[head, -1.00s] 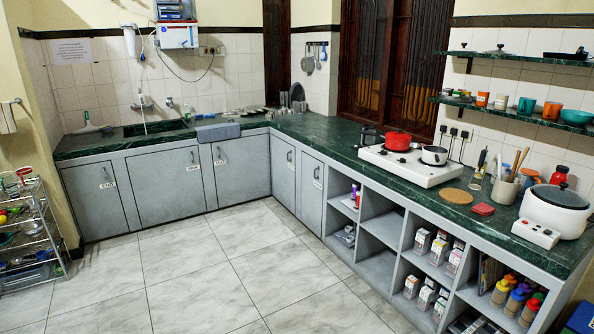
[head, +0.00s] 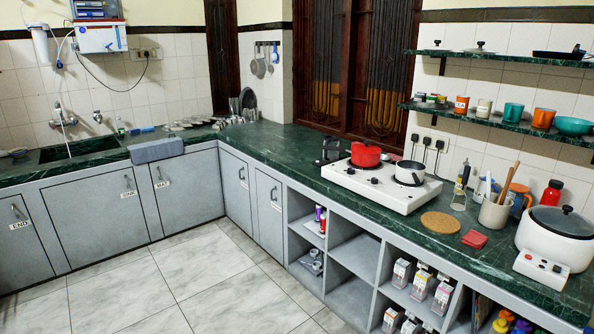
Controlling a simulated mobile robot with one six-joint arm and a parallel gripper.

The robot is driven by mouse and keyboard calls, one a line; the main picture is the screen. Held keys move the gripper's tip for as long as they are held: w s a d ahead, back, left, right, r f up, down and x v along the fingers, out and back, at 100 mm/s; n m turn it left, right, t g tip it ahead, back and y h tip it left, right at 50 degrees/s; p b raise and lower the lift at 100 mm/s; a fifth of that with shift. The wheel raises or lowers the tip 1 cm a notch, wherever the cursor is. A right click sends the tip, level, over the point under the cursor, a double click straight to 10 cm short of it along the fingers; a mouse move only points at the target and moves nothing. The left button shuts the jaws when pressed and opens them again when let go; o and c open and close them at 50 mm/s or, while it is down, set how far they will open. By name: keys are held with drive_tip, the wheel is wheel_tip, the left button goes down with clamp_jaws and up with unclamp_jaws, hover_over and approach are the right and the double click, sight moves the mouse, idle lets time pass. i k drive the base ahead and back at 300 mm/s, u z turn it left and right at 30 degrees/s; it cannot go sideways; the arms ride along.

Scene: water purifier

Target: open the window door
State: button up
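The window door (head: 334,60) is set in the back wall, left of the wall shelves. It has dark brown wood framing and dark panels with vertical bars. It looks shut, though its exact leaf edges and any handle are too small to tell. The green counter (head: 285,142) runs below and in front of it. A second tall dark wood panel (head: 221,55) stands further left, beside the tiled corner. My gripper is not in view.
A white stove (head: 385,192) with a red pot (head: 365,155) and a small pan (head: 410,172) stands on the counter before the window. A white cooker (head: 556,235) is at right. Grey tiled floor (head: 215,275) is clear.

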sight(269, 189)
drive_tip(key=u, duration=0.1)
drive_tip(key=i, duration=1.95)
drive_tip(key=u, duration=0.95)
drive_tip(key=i, duration=0.5)
drive_tip(key=u, duration=0.9)
drive_tip(key=i, duration=0.8)
drive_tip(key=u, duration=0.45)
